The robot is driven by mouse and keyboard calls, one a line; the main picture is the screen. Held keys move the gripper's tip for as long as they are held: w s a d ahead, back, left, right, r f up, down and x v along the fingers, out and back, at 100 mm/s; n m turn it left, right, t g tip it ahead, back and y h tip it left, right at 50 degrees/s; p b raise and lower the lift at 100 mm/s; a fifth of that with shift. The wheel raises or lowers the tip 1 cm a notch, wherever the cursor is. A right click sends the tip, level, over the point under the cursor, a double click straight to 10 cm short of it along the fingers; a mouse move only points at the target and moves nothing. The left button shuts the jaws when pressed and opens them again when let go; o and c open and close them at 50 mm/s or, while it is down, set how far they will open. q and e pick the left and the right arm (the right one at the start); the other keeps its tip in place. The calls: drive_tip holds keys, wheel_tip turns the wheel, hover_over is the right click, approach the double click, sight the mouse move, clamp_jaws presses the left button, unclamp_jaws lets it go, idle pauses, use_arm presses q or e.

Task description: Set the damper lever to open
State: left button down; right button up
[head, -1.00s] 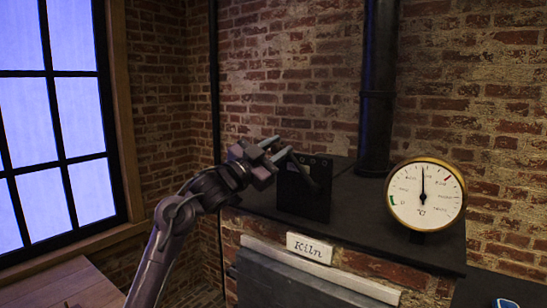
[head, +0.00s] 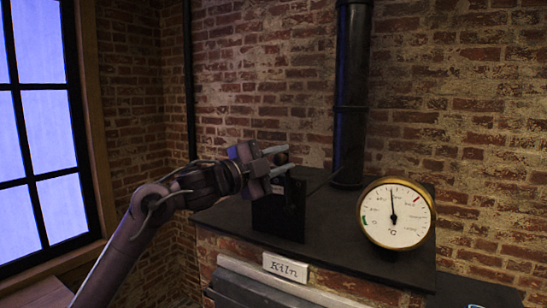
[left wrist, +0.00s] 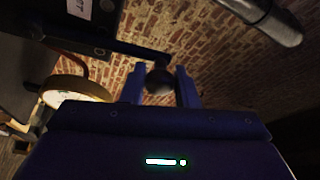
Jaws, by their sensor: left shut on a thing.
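The black damper box (head: 279,212) stands upright on the kiln's dark top. Its lever's round dark knob (head: 282,158) shows just above the box, between the fingertips of my left gripper (head: 281,163). In the left wrist view the knob (left wrist: 159,82) sits between the two blue-lit fingers, and the dark lever rod (left wrist: 110,42) runs from it to the upper left. The left gripper is shut on the knob. Most of the lever is hidden in the head view. Part of a small white label (left wrist: 80,9) shows on the box, cut off. My right gripper is not in view.
A round brass-rimmed temperature gauge (head: 395,214) stands right of the box. A black flue pipe (head: 350,100) rises behind, near the brick wall. A "Kiln" plate (head: 285,267) is on the kiln's front. A window is at the left.

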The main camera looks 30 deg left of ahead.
use_arm(q)
drive_tip(key=shift+d+f, duration=0.15)
drive_tip(key=shift+d, duration=0.05)
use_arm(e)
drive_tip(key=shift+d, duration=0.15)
use_arm(q)
drive_tip(key=c, duration=1.4)
unclamp_jaws()
drive_tip(key=shift+o, duration=1.3)
drive_tip(key=shift+d, duration=0.1)
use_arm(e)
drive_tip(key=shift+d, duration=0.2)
use_arm(q)
drive_tip(key=shift+s, duration=0.15)
drive_tip(key=r+b+v, duration=0.1)
drive_tip(key=b+v, duration=0.3)
drive_tip(key=v, duration=0.3)
drive_tip(key=shift+s+f+b, duration=0.25)
drive_tip(key=shift+f+b, duration=0.15)
drive_tip(key=shift+f, duration=0.05)
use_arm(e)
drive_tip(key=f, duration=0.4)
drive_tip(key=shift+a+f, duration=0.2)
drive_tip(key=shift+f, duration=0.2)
